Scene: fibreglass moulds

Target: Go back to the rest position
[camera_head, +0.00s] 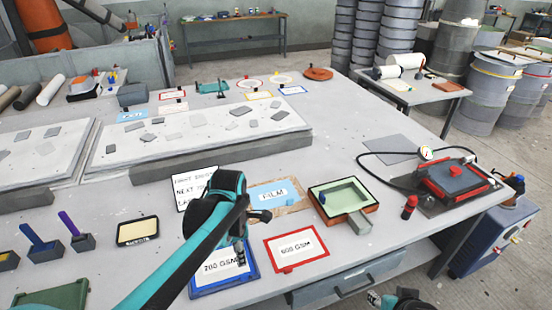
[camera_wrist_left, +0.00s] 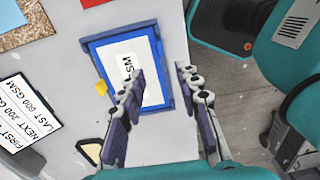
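My left gripper (camera_head: 240,256) hangs over the blue-framed 200 GSM tray (camera_head: 204,288), with my arm hiding part of it. In the left wrist view the left gripper (camera_wrist_left: 160,95) has its fingers spread apart with nothing between them. The same tray (camera_wrist_left: 88,42) lies below and beyond the fingertips. What seems to be my right gripper (camera_head: 378,299) shows only partly at the bottom edge of the head view; its fingers are too small and cut off to read.
A red-framed 600 GSM tray (camera_head: 296,248) lies to the right. Beyond are a blue FILM sheet (camera_head: 276,193), a green-lined mould (camera_head: 322,191) and a red-black device (camera_head: 456,181) with a hose. A written order card (camera_head: 186,189) lies behind my left arm. Large white panels (camera_head: 190,138) fill the table's far side.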

